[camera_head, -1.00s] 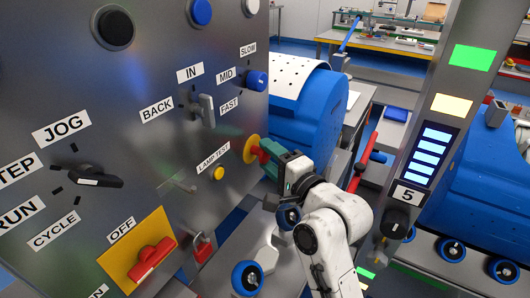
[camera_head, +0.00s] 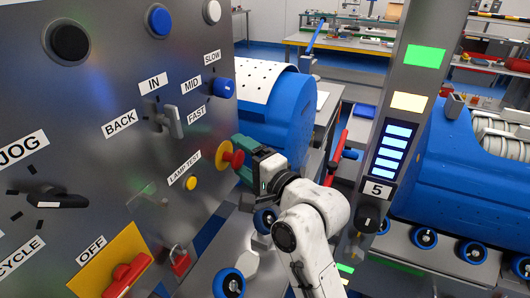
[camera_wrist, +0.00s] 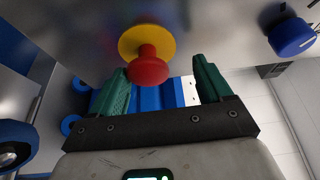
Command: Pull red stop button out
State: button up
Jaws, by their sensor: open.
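The red stop button (camera_head: 235,159) is a mushroom knob on a yellow disc (camera_head: 222,155), standing out from the grey control panel (camera_head: 150,205). In the wrist view the red button (camera_wrist: 148,68) sits in front of the gap between the green fingers, nearer the left one. The yellow disc (camera_wrist: 135,37) lies behind it. My gripper (camera_head: 243,160) is open, its fingertips close to the button. In the wrist view my gripper (camera_wrist: 163,72) shows both fingers spread and nothing clamped. Whether a finger touches the button I cannot tell.
A yellow lamp test button (camera_head: 190,183) is below left of the stop button. A blue MID/FAST knob (camera_head: 224,88) is above; it also shows in the wrist view (camera_wrist: 292,37). A blue drum (camera_head: 285,115) stands behind my gripper. A grey post (camera_head: 410,120) stands at right.

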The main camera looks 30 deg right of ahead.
jog(key=s+r+p, duration=0.4)
jog(key=s+r, duration=0.6)
jog(key=shift+s+r, duration=0.15)
jog(key=shift+r, duration=0.15)
jog(key=s+p, duration=0.2)
jog(key=p, duration=0.1)
jog(key=s+r+p, duration=0.1)
jog(key=p, duration=0.3)
jog(key=shift+s+a, duration=0.1)
jog(key=shift+s, duration=0.25)
